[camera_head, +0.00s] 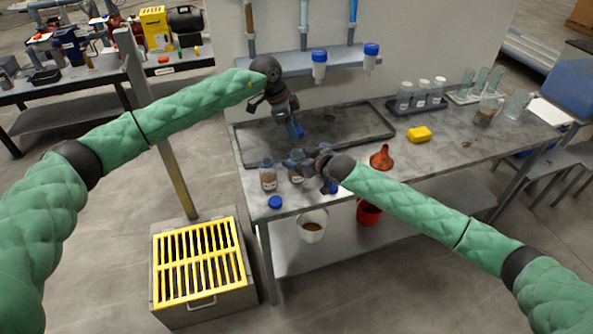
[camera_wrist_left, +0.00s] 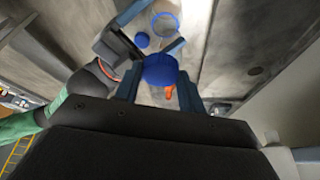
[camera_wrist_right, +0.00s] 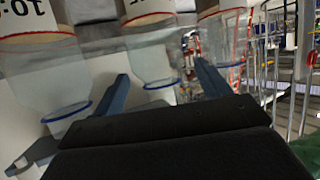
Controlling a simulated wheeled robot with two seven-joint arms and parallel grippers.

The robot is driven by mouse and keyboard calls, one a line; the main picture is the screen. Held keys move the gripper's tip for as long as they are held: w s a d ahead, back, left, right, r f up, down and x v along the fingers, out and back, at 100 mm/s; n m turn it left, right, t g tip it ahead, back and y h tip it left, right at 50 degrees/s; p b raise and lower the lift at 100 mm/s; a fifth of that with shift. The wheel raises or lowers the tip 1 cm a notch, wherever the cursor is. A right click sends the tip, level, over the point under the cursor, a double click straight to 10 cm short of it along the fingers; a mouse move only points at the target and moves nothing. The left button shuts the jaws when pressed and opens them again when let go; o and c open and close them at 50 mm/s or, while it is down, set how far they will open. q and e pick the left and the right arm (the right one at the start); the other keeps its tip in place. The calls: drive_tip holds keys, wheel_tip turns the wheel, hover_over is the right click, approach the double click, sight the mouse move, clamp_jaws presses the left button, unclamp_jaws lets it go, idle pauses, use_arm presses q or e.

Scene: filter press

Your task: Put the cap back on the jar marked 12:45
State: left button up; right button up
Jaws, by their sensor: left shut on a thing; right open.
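My left gripper (camera_head: 293,128) is shut on a blue cap (camera_wrist_left: 160,69), which it holds above the bench, behind the jars. My right gripper (camera_head: 308,166) is open, low at the jars near the front left of the bench. One clear jar with brown contents (camera_head: 268,178) stands left of it; another jar (camera_head: 296,172) is partly hidden by its fingers. In the right wrist view a middle jar (camera_wrist_right: 152,58) shows between the open fingers, with jars on both sides. Labels there are upside down and cut off; I cannot read 12:45.
A loose blue cap (camera_head: 275,201) lies at the bench's front left corner. An orange funnel (camera_head: 381,157), yellow block (camera_head: 419,134) and rack of jars (camera_head: 421,97) stand to the right. A shallow black tray (camera_head: 372,118) is at the back. A white bucket (camera_head: 312,226) sits below.

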drive_tip(key=c, duration=1.5)
use_arm(q)
drive_tip(key=shift+f, duration=2.45)
drive_tip(key=shift+f, duration=0.1)
drive_tip(key=shift+f, duration=0.8)
drive_tip(key=shift+f, duration=0.6)
drive_tip(key=o, duration=0.8)
use_arm(e)
clamp_jaws()
use_arm(q)
drive_tip(key=shift+o, duration=0.6)
drive_tip(key=shift+s, duration=0.1)
use_arm(e)
drive_tip(key=shift+d, duration=0.1)
